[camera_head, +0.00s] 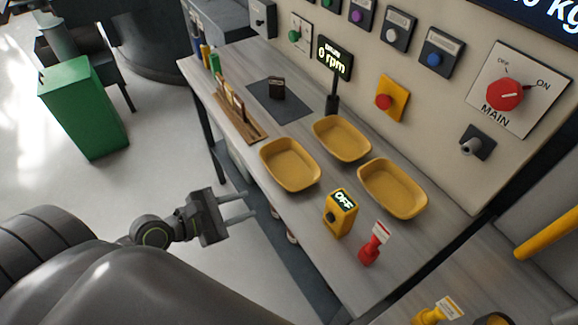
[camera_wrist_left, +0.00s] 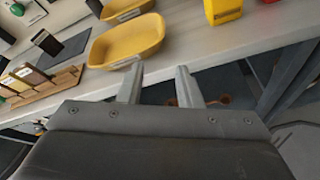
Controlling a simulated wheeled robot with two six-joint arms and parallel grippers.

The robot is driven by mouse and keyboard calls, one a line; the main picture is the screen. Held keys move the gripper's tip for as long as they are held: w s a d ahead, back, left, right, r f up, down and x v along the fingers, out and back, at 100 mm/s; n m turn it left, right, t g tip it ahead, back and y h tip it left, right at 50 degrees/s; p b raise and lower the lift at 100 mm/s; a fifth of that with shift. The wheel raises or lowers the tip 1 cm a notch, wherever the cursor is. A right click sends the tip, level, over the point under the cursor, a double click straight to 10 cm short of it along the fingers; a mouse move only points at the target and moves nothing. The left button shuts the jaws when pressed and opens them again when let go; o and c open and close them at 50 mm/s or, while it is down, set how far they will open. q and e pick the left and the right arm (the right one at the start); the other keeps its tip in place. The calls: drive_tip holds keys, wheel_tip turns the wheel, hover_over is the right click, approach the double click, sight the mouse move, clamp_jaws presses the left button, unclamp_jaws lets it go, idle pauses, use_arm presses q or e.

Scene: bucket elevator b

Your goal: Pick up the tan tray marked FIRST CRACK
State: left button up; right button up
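Three yellow-tan trays stand on the grey bench: a near-left tray (camera_head: 290,166), a back tray (camera_head: 342,139) and a right tray (camera_head: 392,189). I cannot read FIRST CRACK on any of them. My left gripper (camera_head: 252,204) is open and empty, off the bench's front edge and short of the near-left tray. In the left wrist view its two fingers (camera_wrist_left: 160,74) are apart. One tray (camera_wrist_left: 127,42) lies beyond the left finger there, with a small unreadable label on its near side. Part of another tray (camera_wrist_left: 124,10) shows behind it. My right gripper is not in view.
A yellow OFF box (camera_head: 341,213) and a red stamp-like piece (camera_head: 374,246) stand right of the near-left tray. A wooden rack (camera_head: 240,117) is left of it. The rpm display (camera_head: 334,60) rises behind. Floor space lies before the bench.

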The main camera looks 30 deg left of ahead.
use_arm(q)
approach(299, 188)
drive_tip(key=p+x, duration=0.1)
drive_tip(key=x, duration=0.3)
drive_tip(key=shift+w+f, duration=0.25)
drive_tip(key=shift+w, duration=0.15)
drive_tip(key=shift+w+d+f, duration=0.2)
drive_tip(key=shift+w+d, duration=0.05)
drive_tip(key=shift+w, duration=0.1)
drive_tip(key=x, duration=0.4)
drive_tip(key=shift+w+d+p, duration=0.15)
drive_tip(key=shift+w+p, duration=0.2)
drive_tip(key=shift+p, duration=0.05)
drive_tip(key=shift+f, duration=0.1)
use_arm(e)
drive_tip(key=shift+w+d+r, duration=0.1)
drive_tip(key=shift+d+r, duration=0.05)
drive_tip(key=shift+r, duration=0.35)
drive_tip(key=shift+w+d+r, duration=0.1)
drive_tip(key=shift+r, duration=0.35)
use_arm(q)
clamp_jaws()
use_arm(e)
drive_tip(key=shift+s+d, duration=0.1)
